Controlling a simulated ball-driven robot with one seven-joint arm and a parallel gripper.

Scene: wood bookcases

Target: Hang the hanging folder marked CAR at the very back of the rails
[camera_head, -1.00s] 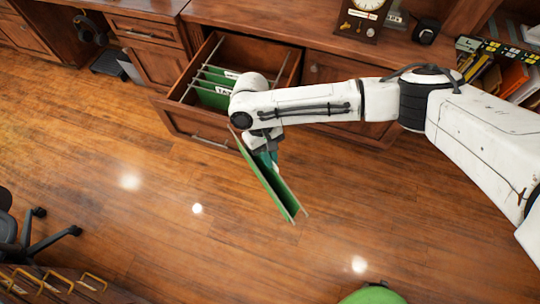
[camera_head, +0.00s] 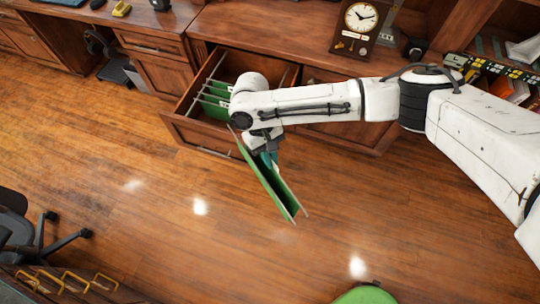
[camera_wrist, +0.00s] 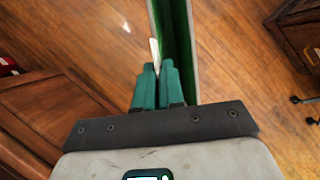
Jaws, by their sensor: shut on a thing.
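My gripper (camera_head: 268,156) is shut on a green hanging folder (camera_head: 268,182), which hangs tilted above the floor in front of the open drawer (camera_head: 200,132). In the wrist view the teal fingers (camera_wrist: 157,85) pinch the folder's edge by a white tab (camera_wrist: 154,50); the folder (camera_wrist: 178,40) runs up out of the picture. No lettering on the tab is readable. The drawer has metal rails (camera_head: 212,72) with several green folders (camera_head: 217,92) hanging toward its back and left. My arm hides part of the drawer's right side.
A clock (camera_head: 358,24) stands on the desk top above the drawer. A bookcase with books and binders (camera_head: 500,72) is at the right. An office chair (camera_head: 35,230) is at the lower left. The wood floor between is clear.

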